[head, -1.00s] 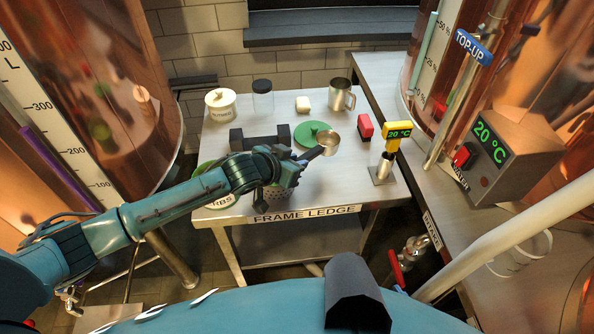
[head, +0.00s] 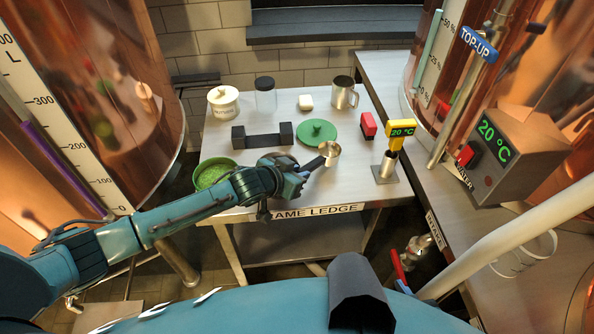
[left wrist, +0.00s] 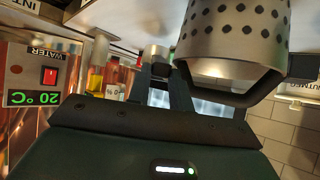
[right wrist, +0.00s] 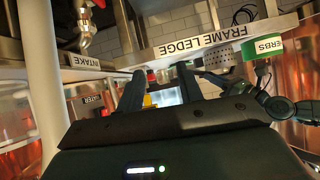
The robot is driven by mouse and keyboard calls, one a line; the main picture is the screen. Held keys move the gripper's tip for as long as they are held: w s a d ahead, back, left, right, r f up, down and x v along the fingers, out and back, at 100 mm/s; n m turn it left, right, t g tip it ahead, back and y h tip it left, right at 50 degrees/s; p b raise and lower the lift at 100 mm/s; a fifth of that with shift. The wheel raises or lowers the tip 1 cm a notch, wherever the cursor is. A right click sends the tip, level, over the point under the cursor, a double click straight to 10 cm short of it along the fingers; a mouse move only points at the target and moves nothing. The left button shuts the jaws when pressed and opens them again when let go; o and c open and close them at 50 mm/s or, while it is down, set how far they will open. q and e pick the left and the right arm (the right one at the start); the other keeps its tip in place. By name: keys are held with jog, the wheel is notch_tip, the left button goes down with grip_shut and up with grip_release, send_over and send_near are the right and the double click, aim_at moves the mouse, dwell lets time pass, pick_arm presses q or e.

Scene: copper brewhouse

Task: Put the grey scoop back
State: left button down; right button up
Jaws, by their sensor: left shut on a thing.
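The grey scoop has a small metal cup (head: 329,151) and a dark handle. My left gripper (head: 301,172) is shut on its handle. The cup points away to the right, in front of the green lid; I cannot tell whether it touches the table. In the left wrist view the scoop cup (left wrist: 154,54) shows beyond the fingertips.
On the table (head: 290,200) are a green herb bowl (head: 213,174), a dark two-post rack (head: 262,136), a green lid (head: 316,132), a nutmeg jar (head: 223,102), a glass jar (head: 265,94), a mug (head: 343,93), a red block (head: 368,124) and a yellow thermometer (head: 400,133) in a stand.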

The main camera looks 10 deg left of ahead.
pick_arm(q)
jog(key=c, duration=1.3)
grip_release()
jog(key=shift+o, duration=0.2)
jog(key=shift+r, duration=0.2)
jog(key=r+p+v, duration=0.1)
jog(key=v, duration=1.1)
jog(key=s+d+f+n+h, duration=0.1)
jog(key=s+d+f, duration=0.35)
jog(key=s, duration=0.25)
jog(key=s+a+f+n+y, duration=0.1)
jog(key=s+a+f+y, duration=0.2)
jog(key=s, duration=0.6)
notch_tip(320, 180, down, 4)
jog(key=a, duration=0.2)
jog(key=shift+s+a+r+n+t, duration=0.2)
jog(key=shift+s+a+n+t, duration=0.15)
jog(key=shift+a+n+t, duration=0.05)
